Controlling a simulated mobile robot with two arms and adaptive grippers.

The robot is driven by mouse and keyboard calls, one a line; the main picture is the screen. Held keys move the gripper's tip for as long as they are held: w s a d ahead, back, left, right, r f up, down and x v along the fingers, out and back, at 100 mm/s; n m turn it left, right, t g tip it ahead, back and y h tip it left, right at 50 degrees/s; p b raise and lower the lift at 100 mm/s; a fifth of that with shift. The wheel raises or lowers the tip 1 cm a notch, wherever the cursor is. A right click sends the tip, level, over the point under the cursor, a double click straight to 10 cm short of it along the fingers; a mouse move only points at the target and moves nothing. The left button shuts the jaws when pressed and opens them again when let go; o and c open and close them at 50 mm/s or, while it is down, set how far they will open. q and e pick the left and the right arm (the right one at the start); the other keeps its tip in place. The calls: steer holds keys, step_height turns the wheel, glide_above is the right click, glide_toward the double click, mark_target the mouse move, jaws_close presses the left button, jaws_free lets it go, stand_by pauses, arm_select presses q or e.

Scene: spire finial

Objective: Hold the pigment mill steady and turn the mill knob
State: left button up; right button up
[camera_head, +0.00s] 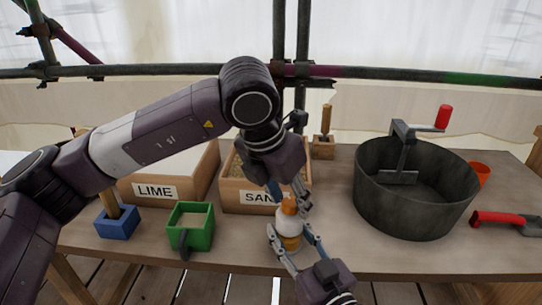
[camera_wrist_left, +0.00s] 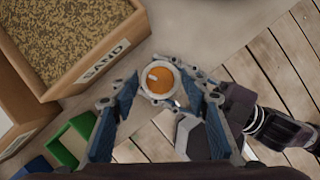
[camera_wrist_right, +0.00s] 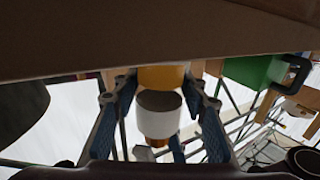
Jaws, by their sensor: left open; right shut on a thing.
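The pigment mill (camera_head: 288,240), a small white and orange cylinder, stands upright at the table's front edge. Its orange mill knob (camera_head: 290,206) is on top; from above in the left wrist view the knob (camera_wrist_left: 158,79) is a round orange disc with a pale mark, inside a white ring. My left gripper (camera_head: 291,197) comes down from above, its fingers open on either side of the knob. My right gripper (camera_head: 293,243) is shut on the mill body from the front; the body (camera_wrist_right: 158,113) shows between its fingers in the right wrist view. Fingertip contact is partly hidden.
Boxes labelled LIME (camera_head: 155,192) and SAND (camera_head: 230,197) stand behind and left. A green cup (camera_head: 190,228) and blue block (camera_head: 116,223) are at the front left. A large grey tub (camera_head: 410,205) with a crank stands right, and a red-handled trowel (camera_head: 497,218) lies beyond it.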

arm_select(q)
steer(key=n, duration=0.2)
steer(key=shift+d+n+t+y, duration=0.1)
steer(key=shift+n+t+y, duration=0.2)
steer(key=shift+y, duration=0.1)
steer(key=s+a+r+m, duration=0.1)
steer(key=r+m, duration=0.1)
steer(key=r, duration=0.3)
steer(key=s+a+r+m+g+h, duration=0.1)
steer(key=s+a+r+m, duration=0.1)
steer(key=r, duration=0.4)
steer(key=shift+a+r, duration=0.2)
steer(key=shift+s, duration=0.1)
steer(key=shift+d, duration=0.1)
